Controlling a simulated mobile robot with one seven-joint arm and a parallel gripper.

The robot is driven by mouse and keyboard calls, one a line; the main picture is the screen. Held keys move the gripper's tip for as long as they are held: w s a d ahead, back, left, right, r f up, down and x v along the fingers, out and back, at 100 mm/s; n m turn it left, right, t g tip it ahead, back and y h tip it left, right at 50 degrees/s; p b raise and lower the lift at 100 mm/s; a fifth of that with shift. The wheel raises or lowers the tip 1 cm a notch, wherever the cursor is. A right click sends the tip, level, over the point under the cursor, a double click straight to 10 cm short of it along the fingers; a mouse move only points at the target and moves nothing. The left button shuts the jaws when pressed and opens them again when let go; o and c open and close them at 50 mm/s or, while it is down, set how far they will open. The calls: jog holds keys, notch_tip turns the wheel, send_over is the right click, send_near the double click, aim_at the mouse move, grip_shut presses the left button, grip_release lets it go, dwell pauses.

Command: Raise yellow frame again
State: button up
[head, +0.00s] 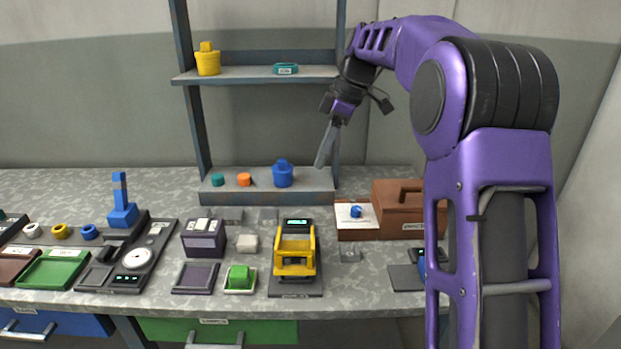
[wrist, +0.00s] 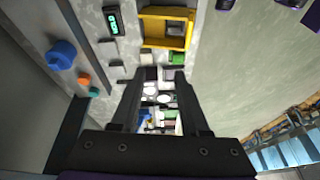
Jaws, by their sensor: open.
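My gripper (head: 323,150) hangs in the air above the bench, higher than the yellow frame and further back, near the shelf's right post. In the wrist view my gripper (wrist: 162,85) has its two fingers apart, with nothing held between them.
A shelf (head: 255,75) stands behind, bearing a yellow container (head: 207,60) and a teal piece (head: 286,69). A blue container (head: 283,174) sits on its lower ledge. A brown box (head: 398,207) is to the right. A green block (head: 240,277) is left of the frame.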

jog(key=s+d+f+g, duration=0.1)
jog(key=s+f+g, duration=0.1)
jog(key=s+f, duration=0.1)
jog(key=b, duration=0.3)
send_near(295, 251)
jog(key=shift+n+y, duration=0.3)
jog(key=shift+n, duration=0.1)
jog(key=x, duration=0.7)
jog(key=shift+d+f, duration=0.1)
jog(key=shift+f, duration=0.35)
jog(key=shift+c, duration=0.2)
grip_shut()
